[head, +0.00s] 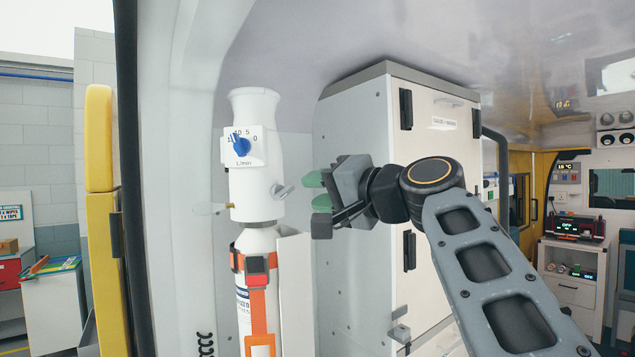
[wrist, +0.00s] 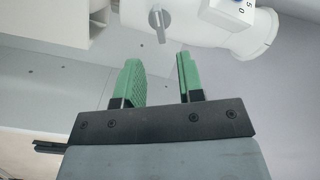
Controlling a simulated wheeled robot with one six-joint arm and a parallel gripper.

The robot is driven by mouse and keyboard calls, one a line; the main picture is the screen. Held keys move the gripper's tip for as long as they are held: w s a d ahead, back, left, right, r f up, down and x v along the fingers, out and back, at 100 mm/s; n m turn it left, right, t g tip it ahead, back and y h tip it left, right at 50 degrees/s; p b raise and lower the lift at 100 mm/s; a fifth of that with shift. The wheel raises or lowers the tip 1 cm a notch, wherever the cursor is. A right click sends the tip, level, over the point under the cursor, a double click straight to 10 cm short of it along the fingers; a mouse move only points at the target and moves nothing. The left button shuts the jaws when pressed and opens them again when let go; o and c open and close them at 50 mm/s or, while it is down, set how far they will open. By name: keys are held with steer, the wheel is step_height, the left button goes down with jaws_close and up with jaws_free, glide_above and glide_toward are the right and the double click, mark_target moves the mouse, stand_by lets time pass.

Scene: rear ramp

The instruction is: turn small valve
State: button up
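A white cylinder (head: 256,205) with a regulator head stands upright against the wall in the head view. A small grey valve handle (head: 283,190) sticks out of its right side, facing my gripper. In the wrist view the grey handle (wrist: 157,22) sits ahead of the gap between my fingers, apart from them. A blue dial (head: 241,146) with an L/min scale is on the cylinder's front, its edge also at the top of the wrist view. My gripper (head: 318,191), with green finger pads, is open and empty to the right of the handle.
A white cabinet (head: 363,150) stands right behind my gripper and arm. Orange straps (head: 258,290) hold the cylinder below. A yellow padded post (head: 99,140) is at the left. The space between my fingers and the handle looks clear.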

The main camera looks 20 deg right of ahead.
mark_target(293, 190)
steer(key=shift+p+x, duration=0.7)
steer(key=shift+x, duration=2.3)
steer(key=shift+s, duration=0.1)
steer(key=shift+f, duration=0.1)
jaws_close()
